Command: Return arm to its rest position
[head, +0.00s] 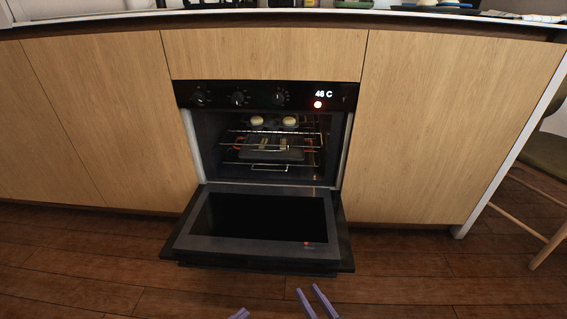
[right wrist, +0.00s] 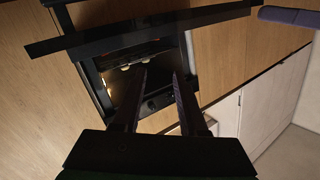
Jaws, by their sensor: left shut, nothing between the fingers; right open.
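My right gripper (head: 318,302) shows at the bottom edge of the head view, its two purple fingers apart and nothing between them. In the right wrist view its dark fingers (right wrist: 158,100) are spread and empty, pointing toward the oven. My left gripper (head: 240,314) shows only as a small purple tip at the bottom edge, left of the right one. It is shut with nothing seen in it. Both grippers appear in front of the open oven door and apart from it. Most of both arms is out of view.
The oven door (head: 262,263) is folded down over the wooden floor (head: 420,285). Inside the oven, two pale round items (head: 257,121) sit on the upper rack, with a dark tray (head: 272,153) below. The display (head: 324,94) reads 48 C. A chair (head: 545,165) stands at right.

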